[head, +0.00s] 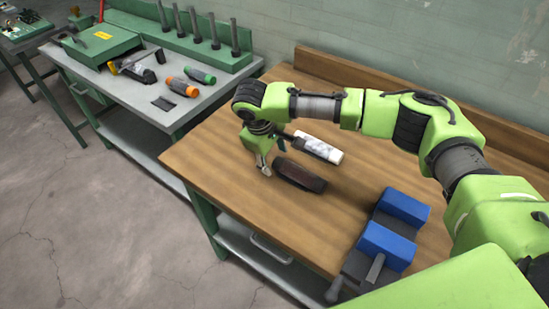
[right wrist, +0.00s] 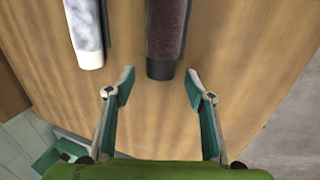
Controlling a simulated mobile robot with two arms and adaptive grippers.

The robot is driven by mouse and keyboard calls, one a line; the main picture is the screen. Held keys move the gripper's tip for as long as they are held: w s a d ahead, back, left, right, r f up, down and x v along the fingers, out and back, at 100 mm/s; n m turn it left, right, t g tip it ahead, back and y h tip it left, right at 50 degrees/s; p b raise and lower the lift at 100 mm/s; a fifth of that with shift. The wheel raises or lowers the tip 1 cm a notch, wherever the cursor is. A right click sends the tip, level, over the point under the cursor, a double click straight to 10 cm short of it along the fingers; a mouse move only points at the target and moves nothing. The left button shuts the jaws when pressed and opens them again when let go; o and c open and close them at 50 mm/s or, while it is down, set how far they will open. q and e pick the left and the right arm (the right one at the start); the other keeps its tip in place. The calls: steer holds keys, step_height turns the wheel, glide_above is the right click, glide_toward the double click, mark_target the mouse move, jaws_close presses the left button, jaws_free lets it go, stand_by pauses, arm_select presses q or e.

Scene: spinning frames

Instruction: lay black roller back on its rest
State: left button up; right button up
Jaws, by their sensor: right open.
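A dark brown-black roller-like piece (head: 299,176) lies on the wooden bench top. In the right wrist view its black near end (right wrist: 161,70) is just ahead of the gap between my fingertips. A white, marbled roller (head: 318,147) lies beside it, farther back, and also shows in the right wrist view (right wrist: 86,35) with a dark strip along its side. My right gripper (head: 264,168) is open and empty at the left end of the dark piece. Its two fingers (right wrist: 160,87) point along it, with no contact seen. I cannot tell a separate rest. My left gripper is out of view.
A blue-jawed vice (head: 386,243) stands at the bench's front right. The wooden bench (head: 225,160) is clear at its left corner. A grey bench (head: 140,100) at left holds a green case (head: 103,42), orange and green handled tools, and upright dark rods.

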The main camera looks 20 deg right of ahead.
steer(key=v, duration=1.1)
